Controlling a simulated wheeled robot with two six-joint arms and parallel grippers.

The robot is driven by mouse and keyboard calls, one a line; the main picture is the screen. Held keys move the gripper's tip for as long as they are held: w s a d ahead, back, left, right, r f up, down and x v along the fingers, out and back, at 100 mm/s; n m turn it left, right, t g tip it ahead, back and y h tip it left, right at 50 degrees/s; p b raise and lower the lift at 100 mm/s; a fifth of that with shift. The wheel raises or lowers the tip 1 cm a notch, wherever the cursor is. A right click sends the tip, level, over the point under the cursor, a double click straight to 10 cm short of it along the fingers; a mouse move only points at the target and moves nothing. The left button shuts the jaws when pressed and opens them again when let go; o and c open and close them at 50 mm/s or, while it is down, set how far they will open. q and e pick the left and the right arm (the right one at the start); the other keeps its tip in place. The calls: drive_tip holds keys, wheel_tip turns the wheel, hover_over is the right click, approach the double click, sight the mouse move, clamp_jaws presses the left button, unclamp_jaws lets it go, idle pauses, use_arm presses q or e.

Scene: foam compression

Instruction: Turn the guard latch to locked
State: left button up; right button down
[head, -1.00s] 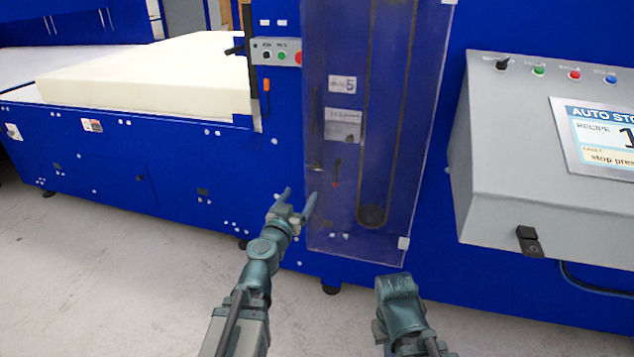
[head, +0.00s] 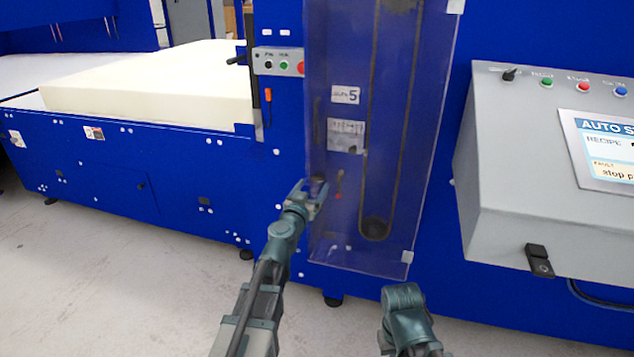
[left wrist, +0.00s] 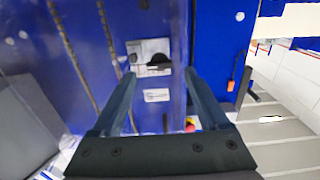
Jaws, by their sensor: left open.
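The clear guard (head: 390,130) hangs upright on the front of the blue machine. A small dark knob that looks like the guard latch (left wrist: 157,62) shows in the left wrist view, in front of a white label and beyond my fingertips. In the head view, my gripper mostly covers that spot at the guard's left edge, so I cannot tell which way the latch is turned. My left gripper (head: 311,189) is open and empty, close to the guard's lower left edge. It also shows in the left wrist view (left wrist: 160,75), its fingers pointing at the knob, apart from it.
A grey control box (head: 520,160) with buttons and a screen juts out on the right. A cream foam block (head: 150,80) lies on the machine bed at left. A small button panel (head: 277,62) sits left of the guard. The floor in front is clear.

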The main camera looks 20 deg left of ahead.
sight(318, 179)
use_arm(q)
drive_tip(key=w, duration=0.2)
drive_tip(key=shift+w+d, duration=0.1)
drive_tip(key=shift+w, duration=0.3)
clamp_jaws()
